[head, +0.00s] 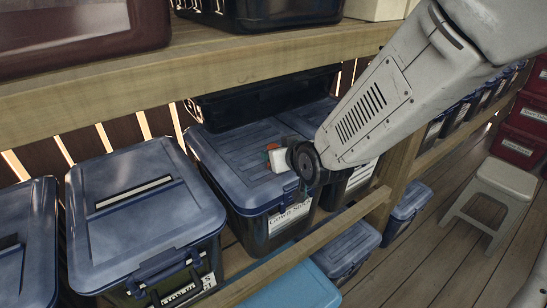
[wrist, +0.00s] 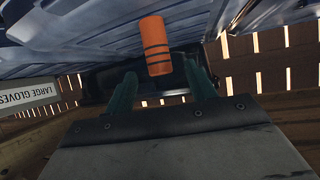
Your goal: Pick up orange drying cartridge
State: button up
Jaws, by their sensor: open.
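The orange drying cartridge (wrist: 154,40) is a cylinder with dark bands, in the upper middle of the wrist view, against the blue-grey bin lid. A small patch of the orange cartridge (head: 272,147) shows in the head view, above the lid of the middle bin (head: 228,158). My gripper (wrist: 161,76) is open, its two dark green fingers apart. The cartridge's near end lies in line with the gap between the fingertips; I cannot tell how deep it is between them. No finger visibly touches it. In the head view my wrist hides much of this spot.
A wooden shelf beam (head: 200,78) runs above the bins, and a lower rail (head: 300,250) runs in front. Another lidded bin (head: 138,200) stands to the left. A black case (head: 265,97) lies behind the middle bin. A grey stool (head: 505,180) stands on the floor at right.

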jog(key=x, duration=0.6)
jog(key=shift+w+r, duration=0.15)
jog(key=shift+w, duration=0.2)
jog(key=c, duration=1)
